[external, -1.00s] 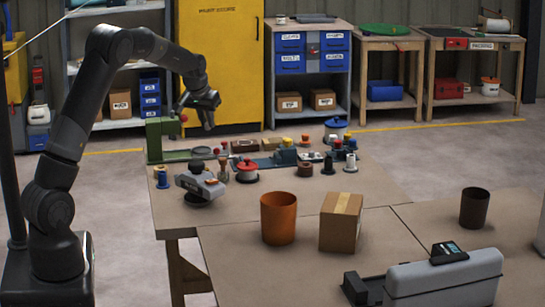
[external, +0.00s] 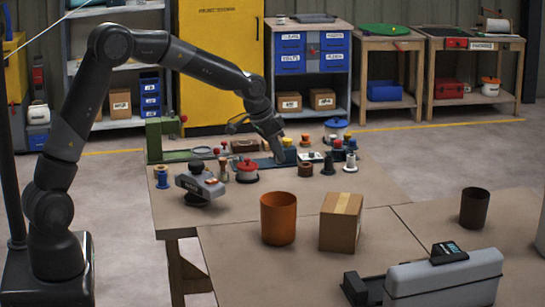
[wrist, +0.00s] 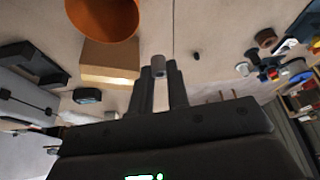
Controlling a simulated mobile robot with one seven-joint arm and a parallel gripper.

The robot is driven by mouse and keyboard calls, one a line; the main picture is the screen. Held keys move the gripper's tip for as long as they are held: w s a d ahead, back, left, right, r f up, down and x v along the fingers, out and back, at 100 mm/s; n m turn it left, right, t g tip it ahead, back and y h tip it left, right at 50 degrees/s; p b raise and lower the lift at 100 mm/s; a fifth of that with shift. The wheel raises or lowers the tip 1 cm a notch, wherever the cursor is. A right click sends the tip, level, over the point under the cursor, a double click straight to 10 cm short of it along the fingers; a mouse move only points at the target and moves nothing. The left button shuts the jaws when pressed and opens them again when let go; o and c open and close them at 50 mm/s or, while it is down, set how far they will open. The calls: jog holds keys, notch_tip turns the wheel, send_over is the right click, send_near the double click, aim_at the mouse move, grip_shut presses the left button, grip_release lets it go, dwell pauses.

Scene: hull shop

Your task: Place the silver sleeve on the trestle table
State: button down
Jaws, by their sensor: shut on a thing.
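My gripper (external: 279,157) is over the back part of the large brown-topped table (external: 225,222), which has wooden legs and looks like the trestle table. In the wrist view my gripper (wrist: 159,72) is shut on a small grey cylinder, the silver sleeve (wrist: 158,62), held between the fingertips. The sleeve is too small to make out in the external view. I cannot tell its exact height above the table.
Spools, blocks and a red-topped pot (external: 247,170) crowd the table's back part. An orange container (external: 278,218), a cardboard box (external: 341,222), a dark cup (external: 474,208) and a grey machine (external: 440,278) stand nearer. Bare tabletop lies between them.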

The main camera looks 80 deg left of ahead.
jog(key=s+d+r+m+h, duration=0.15)
jog(key=d+m, duration=0.35)
jog(key=d, duration=1.3)
jog(key=s+d+r+m+h, duration=0.15)
jog(key=d+m, duration=0.35)
jog(key=d, duration=1.3)
send_over(323, 272)
jog(key=s, duration=0.1)
jog(key=shift+g, duration=0.4)
jog(key=f, duration=1.8)
jog(key=shift+s+a+f, duration=0.15)
jog(key=shift+a, duration=0.15)
jog(key=shift+f, duration=2.05)
jog(key=shift+f, duration=0.15)
jog(key=c, duration=1.4)
grip_release()
